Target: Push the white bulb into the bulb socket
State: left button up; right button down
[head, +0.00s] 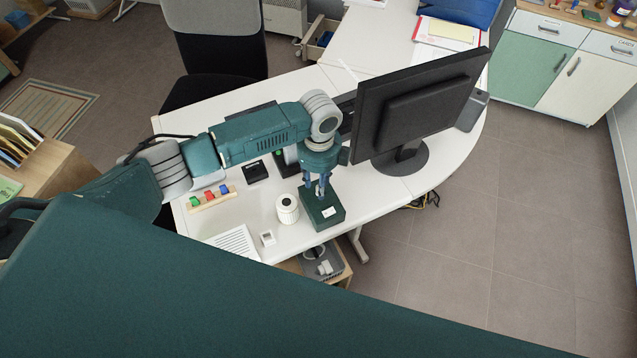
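My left gripper (320,188) points down over a dark green block (324,214) with a white label, near the front edge of the white desk. The block is likely the base of the bulb socket; the socket opening is hidden under the gripper. A small pale patch shows between the fingertips and may be the white bulb, but it is too small to be sure. I cannot tell whether the fingers are shut on it, or whether it touches the block. My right gripper is not in view.
A white roll (287,209) and a small white holder (267,238) stand left of the block. A rack with coloured pieces (210,199) and a printed sheet (235,242) lie further left. A black monitor (420,108) stands close on the right.

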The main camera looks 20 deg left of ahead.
pick_arm(q)
notch_tip(320, 180, up, 11)
jog(key=shift+r, duration=0.2)
